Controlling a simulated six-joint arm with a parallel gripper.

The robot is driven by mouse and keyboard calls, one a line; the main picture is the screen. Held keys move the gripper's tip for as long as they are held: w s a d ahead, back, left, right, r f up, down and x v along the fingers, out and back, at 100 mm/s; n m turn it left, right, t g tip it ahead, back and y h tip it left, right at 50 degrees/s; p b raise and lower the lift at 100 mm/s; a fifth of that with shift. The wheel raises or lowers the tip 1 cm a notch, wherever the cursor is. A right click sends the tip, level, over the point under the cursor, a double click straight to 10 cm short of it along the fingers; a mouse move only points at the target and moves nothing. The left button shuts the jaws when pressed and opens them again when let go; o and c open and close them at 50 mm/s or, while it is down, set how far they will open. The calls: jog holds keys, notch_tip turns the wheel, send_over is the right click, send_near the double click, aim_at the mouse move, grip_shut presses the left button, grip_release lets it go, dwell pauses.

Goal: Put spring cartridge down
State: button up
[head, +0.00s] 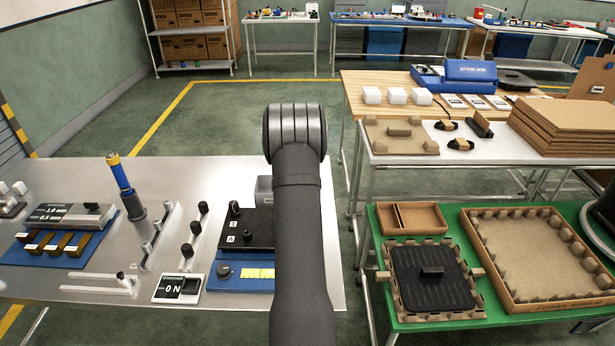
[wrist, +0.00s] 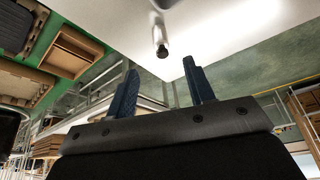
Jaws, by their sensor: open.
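My gripper (wrist: 160,64) shows in the wrist view with its two blue fingers apart and nothing between them. In the head view my own arm rises across the middle, and my gripper is hidden. A slim blue cylinder with a yellow band (head: 121,175) stands slightly tilted in a grey upright holder (head: 137,222) on the left table; it may be the spring cartridge, but I cannot tell for sure. In the wrist view a grey cylinder with a dark tip (wrist: 160,37) shows beyond the fingertips, apart from them; I cannot tell what it is.
A green table (head: 377,222) with cardboard trays stands at the right. The left table's far part is bare.

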jog(key=x, duration=1)
jog(key=shift+w+a+f, duration=0.1)
jog(key=shift+a, duration=0.05)
grip_shut()
